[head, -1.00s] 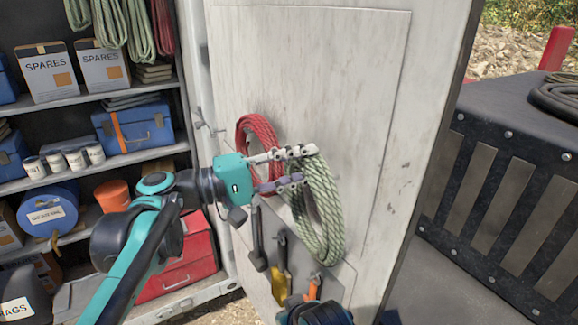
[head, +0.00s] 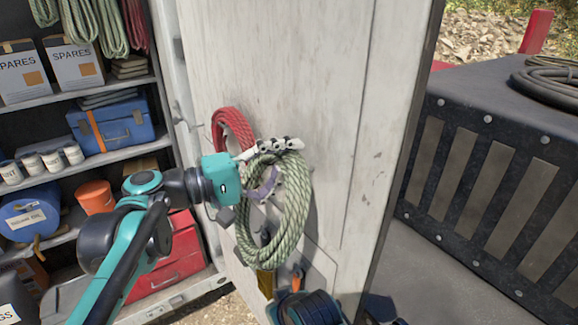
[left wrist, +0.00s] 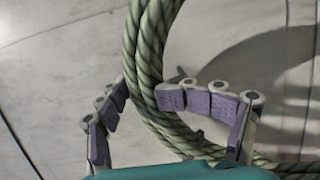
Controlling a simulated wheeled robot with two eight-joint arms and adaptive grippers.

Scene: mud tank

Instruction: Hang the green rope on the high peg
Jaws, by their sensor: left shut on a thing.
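The green rope (head: 297,205) is a pale green coil hanging upright from my left gripper (head: 275,167), in front of the white door panel. In the left wrist view the rope (left wrist: 148,45) passes between the two fingers of the gripper (left wrist: 143,95), which is shut on it. I cannot make out the high peg for certain; the rope and gripper cover part of the door. A small dark tip shows beside the rope in the left wrist view, and I cannot tell what it is.
A red rope coil (head: 232,130) hangs on the door panel (head: 290,70), just left of the green rope. Shelves with boxes and a blue toolbox (head: 112,125) stand at the left. A dark slatted tank (head: 500,190) is at the right. The upper door is bare.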

